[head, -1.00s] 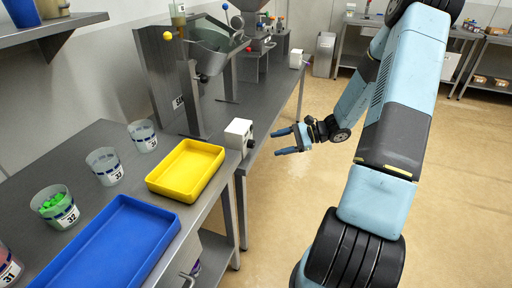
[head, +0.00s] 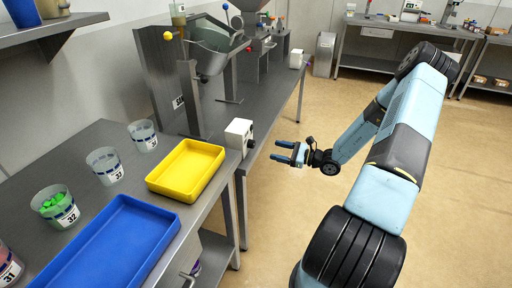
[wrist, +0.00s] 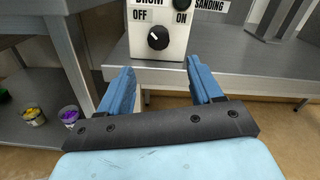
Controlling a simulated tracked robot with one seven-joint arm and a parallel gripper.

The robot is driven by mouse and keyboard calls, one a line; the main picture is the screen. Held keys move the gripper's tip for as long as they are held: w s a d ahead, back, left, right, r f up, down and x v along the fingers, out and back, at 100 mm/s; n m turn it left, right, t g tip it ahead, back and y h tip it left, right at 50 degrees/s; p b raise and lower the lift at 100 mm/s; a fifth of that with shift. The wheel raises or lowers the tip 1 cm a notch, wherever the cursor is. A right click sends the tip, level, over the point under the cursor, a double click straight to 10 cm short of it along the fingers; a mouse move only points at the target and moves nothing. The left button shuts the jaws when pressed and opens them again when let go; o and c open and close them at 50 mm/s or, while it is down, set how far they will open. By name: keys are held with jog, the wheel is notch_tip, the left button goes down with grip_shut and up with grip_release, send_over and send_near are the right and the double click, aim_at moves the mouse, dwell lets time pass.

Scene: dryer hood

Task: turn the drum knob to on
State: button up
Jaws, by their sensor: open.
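The drum knob (wrist: 158,38) is a black round knob on the front of a white control box (wrist: 172,14), with OFF at its upper left and ON at its upper right. Its white mark points up and left, toward OFF. In the head view the white box (head: 239,134) stands at the bench edge, right of the yellow tray. My gripper (head: 283,152) is open and empty, to the right of the box and apart from it. In the wrist view my gripper's blue fingers (wrist: 162,80) are spread below the knob, one on each side, not touching it.
The bench edge (wrist: 230,75) runs just under the box. A yellow tray (head: 187,170), a blue tray (head: 112,245) and several numbered cups stand on the left bench. The tilted drum (head: 213,55) is behind the box. The floor to the right is clear.

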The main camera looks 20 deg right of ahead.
aim_at(251, 144)
jog(key=x, duration=0.9)
jog(key=shift+w+a, duration=0.2)
jog(key=shift+a, duration=0.05)
jog(key=c, duration=1.1)
